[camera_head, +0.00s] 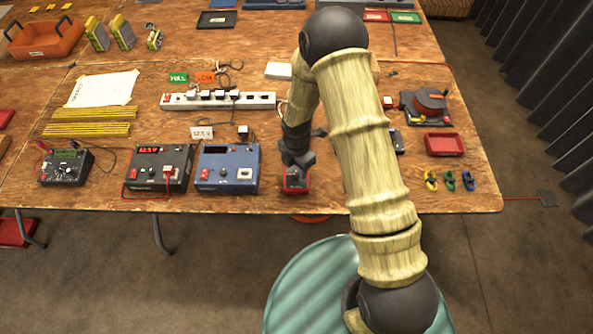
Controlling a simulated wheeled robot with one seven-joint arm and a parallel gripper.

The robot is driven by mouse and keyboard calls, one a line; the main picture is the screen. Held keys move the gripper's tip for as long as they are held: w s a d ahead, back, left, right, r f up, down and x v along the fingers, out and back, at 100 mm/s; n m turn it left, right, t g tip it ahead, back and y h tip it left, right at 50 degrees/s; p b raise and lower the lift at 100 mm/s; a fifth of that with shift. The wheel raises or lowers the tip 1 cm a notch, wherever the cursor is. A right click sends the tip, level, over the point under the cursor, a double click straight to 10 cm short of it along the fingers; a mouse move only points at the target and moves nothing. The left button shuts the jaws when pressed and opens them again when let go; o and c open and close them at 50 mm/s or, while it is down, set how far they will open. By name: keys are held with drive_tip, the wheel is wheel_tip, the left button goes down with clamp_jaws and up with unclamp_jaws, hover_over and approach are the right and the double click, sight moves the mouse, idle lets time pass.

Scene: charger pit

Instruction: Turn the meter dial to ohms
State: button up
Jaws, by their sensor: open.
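A small red-cased device with a dark face (296,186) lies at the front edge of the table, and it seems to be the meter. My gripper (297,171) is open and points down right over it. The gripper hides most of its face, so the dial and its setting do not show. I cannot tell whether the fingers touch the dial or stay just above it.
A blue charger box (228,169) stands just left of the gripper, with a black one (158,170) beyond it. A white power strip (218,101) lies behind. A red tray (444,145) and several coloured clips (449,181) are at the right.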

sight(297, 175)
drive_tip(key=shift+f, duration=1.65)
drive_tip(key=c, duration=1)
